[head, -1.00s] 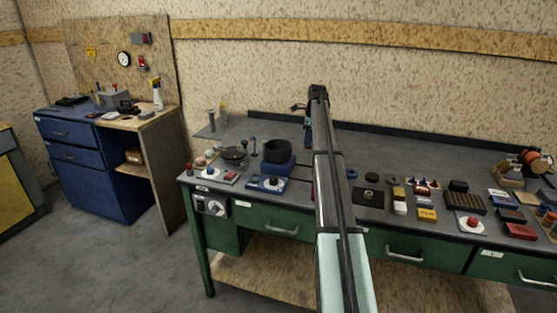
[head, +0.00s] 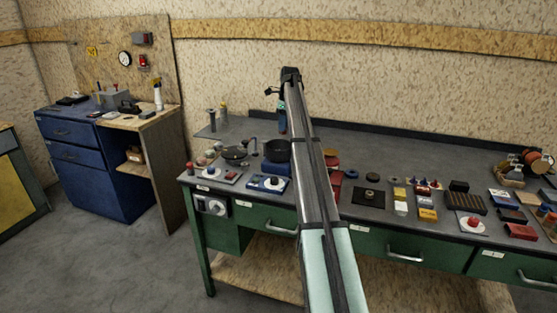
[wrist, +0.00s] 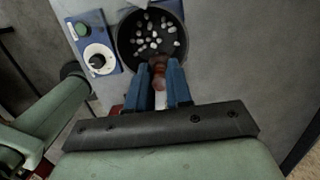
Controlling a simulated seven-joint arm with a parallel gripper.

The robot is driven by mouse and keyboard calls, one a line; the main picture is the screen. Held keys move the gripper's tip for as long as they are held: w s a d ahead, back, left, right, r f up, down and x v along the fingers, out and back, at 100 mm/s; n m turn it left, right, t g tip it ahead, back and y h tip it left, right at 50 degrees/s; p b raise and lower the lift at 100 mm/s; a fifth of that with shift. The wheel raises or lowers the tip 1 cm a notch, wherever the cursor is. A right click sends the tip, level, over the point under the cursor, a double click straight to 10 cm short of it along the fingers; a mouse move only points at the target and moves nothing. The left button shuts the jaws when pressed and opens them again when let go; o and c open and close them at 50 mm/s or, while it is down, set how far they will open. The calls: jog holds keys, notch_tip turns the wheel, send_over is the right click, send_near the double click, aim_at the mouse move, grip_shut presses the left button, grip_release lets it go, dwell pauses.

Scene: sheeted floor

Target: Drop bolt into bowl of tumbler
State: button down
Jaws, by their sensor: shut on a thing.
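The tumbler's black bowl (head: 277,152) sits on a blue base at the left part of the green bench. In the wrist view the bowl (wrist: 122,42) is open at the top, with several pale stones inside. My gripper (wrist: 162,68) has blue fingers shut on a reddish-brown bolt (wrist: 158,76). The bolt shows between the fingertips, over the bowl's near rim in that view. In the head view my gripper (head: 282,120) appears just above and behind the bowl; the bolt cannot be made out there.
Small parts and trays cover the bench to the right. The bench's back strip is mostly clear.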

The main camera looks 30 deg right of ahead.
jog(key=shift+f, duration=2.95)
jog(key=c, duration=0.9)
grip_release()
jog(key=shift+c, duration=0.2)
jog(key=shift+r, duration=0.1)
notch_tip(320, 180, up, 14)
jog(key=s+d, duration=0.1)
jog(key=shift+f, duration=0.2)
jog(key=shift+f, duration=0.1)
